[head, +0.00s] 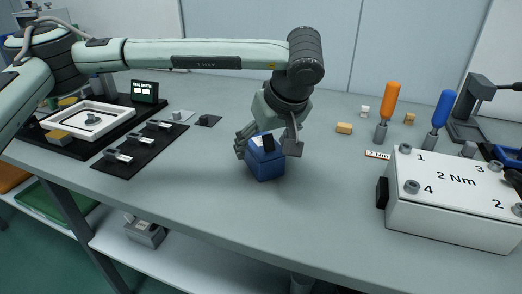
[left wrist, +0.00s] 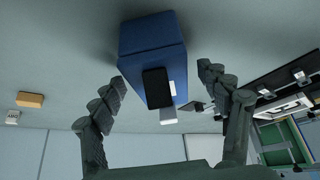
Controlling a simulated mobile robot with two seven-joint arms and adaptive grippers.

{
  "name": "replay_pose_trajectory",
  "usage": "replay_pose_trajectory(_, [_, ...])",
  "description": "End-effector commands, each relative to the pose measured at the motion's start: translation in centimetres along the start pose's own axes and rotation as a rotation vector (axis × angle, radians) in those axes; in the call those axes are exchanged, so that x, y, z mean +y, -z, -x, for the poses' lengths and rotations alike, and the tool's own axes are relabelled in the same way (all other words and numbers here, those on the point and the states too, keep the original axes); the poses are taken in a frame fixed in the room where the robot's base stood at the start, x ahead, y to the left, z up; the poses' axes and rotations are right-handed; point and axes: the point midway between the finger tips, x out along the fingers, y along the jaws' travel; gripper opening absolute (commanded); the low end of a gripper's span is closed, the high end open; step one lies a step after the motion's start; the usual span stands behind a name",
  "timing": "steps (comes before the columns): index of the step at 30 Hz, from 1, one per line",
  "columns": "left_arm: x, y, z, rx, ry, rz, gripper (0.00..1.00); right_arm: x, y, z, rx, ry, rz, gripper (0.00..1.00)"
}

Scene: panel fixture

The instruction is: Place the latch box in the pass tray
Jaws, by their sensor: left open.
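The latch box is a blue box (head: 266,168) with a black latch and a pale label, standing on the grey bench near its front edge. It also shows in the left wrist view (left wrist: 150,38). My left gripper (head: 268,143) is open above the box, with its fingers on opposite sides of the box's upper part. In the left wrist view both fingers (left wrist: 162,78) appear apart from the box. A green tray (head: 62,205) lies on the lower shelf at left, probably the pass tray; no label is readable. My right gripper is out of view.
A white box marked 2 Nm (head: 455,197) stands at the right, with orange (head: 388,105) and blue (head: 440,112) screwdrivers behind it. A black mat with parts (head: 138,150) and a white-framed tray (head: 88,117) are at left. An orange tray (head: 12,177) is on the lower shelf.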

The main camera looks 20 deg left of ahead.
Motion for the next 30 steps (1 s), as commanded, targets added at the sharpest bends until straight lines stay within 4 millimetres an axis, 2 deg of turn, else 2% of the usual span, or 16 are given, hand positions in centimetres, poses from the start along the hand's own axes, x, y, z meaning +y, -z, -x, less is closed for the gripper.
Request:
replay_pose_trajectory(3, [-0.1, 0.0, -1.8, -0.002, 0.003, 0.001, 0.76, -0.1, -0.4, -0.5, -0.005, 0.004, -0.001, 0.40])
replay_pose_trajectory(6, [-0.1, 0.1, -2.6, 0.000, 0.001, 0.002, 0.76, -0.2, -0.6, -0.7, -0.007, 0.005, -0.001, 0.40])
replay_pose_trajectory(14, [-0.1, 0.0, -2.8, 0.000, 0.000, 0.001, 0.75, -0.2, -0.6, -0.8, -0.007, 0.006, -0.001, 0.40])
replay_pose_trajectory(30, [0.0, 0.0, -2.8, 0.000, 0.000, 0.000, 0.08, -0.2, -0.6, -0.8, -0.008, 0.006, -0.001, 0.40])
